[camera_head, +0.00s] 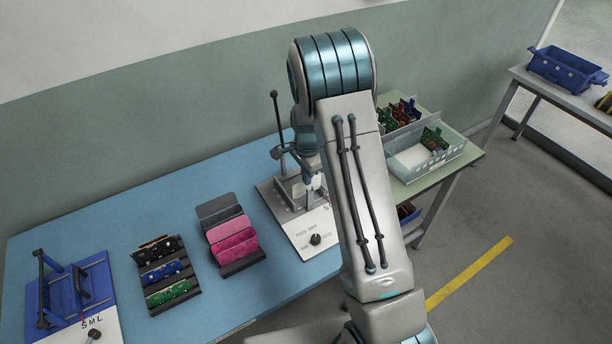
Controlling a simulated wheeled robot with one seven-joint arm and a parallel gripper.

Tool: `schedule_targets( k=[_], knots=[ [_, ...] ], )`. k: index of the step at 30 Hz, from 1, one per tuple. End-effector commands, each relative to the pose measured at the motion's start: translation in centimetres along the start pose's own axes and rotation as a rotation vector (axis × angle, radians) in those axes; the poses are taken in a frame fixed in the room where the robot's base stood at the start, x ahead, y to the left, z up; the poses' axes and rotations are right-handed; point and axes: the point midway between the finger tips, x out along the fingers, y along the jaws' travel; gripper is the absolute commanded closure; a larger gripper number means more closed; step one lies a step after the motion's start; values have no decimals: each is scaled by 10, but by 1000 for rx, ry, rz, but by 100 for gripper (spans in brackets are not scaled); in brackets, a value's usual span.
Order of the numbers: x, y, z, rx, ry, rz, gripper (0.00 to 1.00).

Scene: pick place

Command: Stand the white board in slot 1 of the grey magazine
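My gripper (309,183) reaches down at the press-like fixture (285,197) on the blue table, partly hidden behind my arm. A small pale patch (318,182) shows beside the fingers; I cannot tell if it is the white board or part of the fixture. The fingers are too small to tell open from shut. A grey holder (385,121) with several red and green boards standing in it is on the green table and looks like the grey magazine. Its slot numbers are not readable. My arm hides part of this area.
A light grey bin (447,157) with a white block and a green board stands in front of the holder. On the blue table (120,215) are a black rack (155,276), a grey and pink rack (226,232) and a blue fixture (75,290). A blue crate (567,70) is far right.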

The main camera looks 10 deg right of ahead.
Motion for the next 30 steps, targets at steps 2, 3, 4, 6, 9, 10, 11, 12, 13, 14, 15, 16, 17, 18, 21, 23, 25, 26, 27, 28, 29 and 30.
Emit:
schedule_targets(
  k=[2, 3, 4, 6, 9, 10, 11, 12, 13, 14, 15, 16, 17, 18, 21, 23, 25, 26, 27, 28, 29, 30],
  knots=[
    [2, 0, 0, 0, 0, 0, 100],
    [2, 0, 0, 0, 0, 0, 100],
    [2, 0, 0, 0, 0, 0, 100],
    [2, 0, 0, 0, 0, 0, 100],
    [2, 0, 0, 0, 0, 0, 100],
    [2, 0, 0, 0, 0, 0, 100],
    [2, 0, 0, 0, 0, 0, 100],
    [2, 0, 0, 0, 0, 0, 100],
    [2, 0, 0, 0, 0, 0, 100],
    [2, 0, 0, 0, 0, 0, 100],
    [2, 0, 0, 0, 0, 0, 100],
    [2, 0, 0, 0, 0, 0, 100],
    [2, 0, 0, 0, 0, 0, 100],
    [3, 0, 0, 0, 0, 0, 100],
    [5, 0, 0, 0, 0, 0, 100],
    [7, 0, 0, 0, 0, 0, 100],
    [9, 0, 0, 0, 0, 0, 100],
    [10, 0, 0, 0, 0, 0, 100],
    [11, 0, 0, 0, 0, 0, 100],
    [11, 0, 0, 0, 0, 0, 100],
    [12, 0, 0, 0, 0, 0, 100],
    [13, 0, 0, 0, 0, 0, 100]
  ],
)
